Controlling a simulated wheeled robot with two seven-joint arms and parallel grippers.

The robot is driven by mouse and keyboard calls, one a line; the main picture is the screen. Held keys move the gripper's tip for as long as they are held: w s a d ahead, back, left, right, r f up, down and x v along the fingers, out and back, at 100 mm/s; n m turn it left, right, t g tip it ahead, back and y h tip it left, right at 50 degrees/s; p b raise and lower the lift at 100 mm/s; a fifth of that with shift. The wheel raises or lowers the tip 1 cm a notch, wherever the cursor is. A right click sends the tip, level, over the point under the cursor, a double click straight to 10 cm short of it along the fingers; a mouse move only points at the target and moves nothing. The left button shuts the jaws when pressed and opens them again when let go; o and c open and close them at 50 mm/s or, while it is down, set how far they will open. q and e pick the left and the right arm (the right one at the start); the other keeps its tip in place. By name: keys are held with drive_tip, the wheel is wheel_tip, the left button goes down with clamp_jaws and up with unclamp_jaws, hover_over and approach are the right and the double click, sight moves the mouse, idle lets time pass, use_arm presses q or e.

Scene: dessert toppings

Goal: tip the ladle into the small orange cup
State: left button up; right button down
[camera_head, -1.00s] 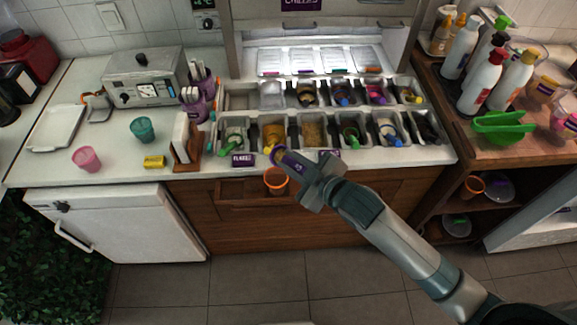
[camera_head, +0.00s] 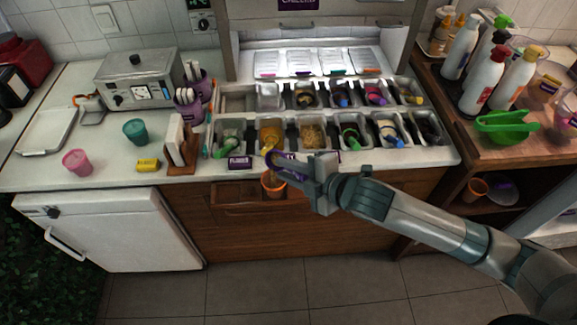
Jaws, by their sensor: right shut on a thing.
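The small orange cup (camera_head: 273,189) is just in front of the counter edge, by the open drawer (camera_head: 232,196). Its upper part is partly hidden by my right gripper (camera_head: 285,167). The ladle looks tilted toward the cup. A yellow-brown patch shows at the cup's mouth, but I cannot tell whether it is topping falling or lying inside. My left gripper is not in view.
Topping bins (camera_head: 313,134) fill the counter behind, several with ladles. A purple label (camera_head: 239,162) stands at the front edge. Pink (camera_head: 77,162) and teal (camera_head: 135,132) cups stand left. Another orange cup (camera_head: 474,189) is on the right shelf. The floor ahead is clear.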

drive_tip(key=n+p, duration=0.2)
drive_tip(key=n, duration=0.1)
drive_tip(key=s+a+n+h+p, duration=0.1)
drive_tip(key=n+p, duration=0.2)
drive_tip(key=n, duration=0.1)
drive_tip(key=s+f+n+g+h+p, duration=0.1)
drive_tip(key=n+p, duration=0.2)
drive_tip(key=n, duration=0.1)
drive_tip(key=shift+a, duration=0.15)
idle(0.5)
drive_tip(key=shift+s+r, duration=0.1)
idle(1.8)
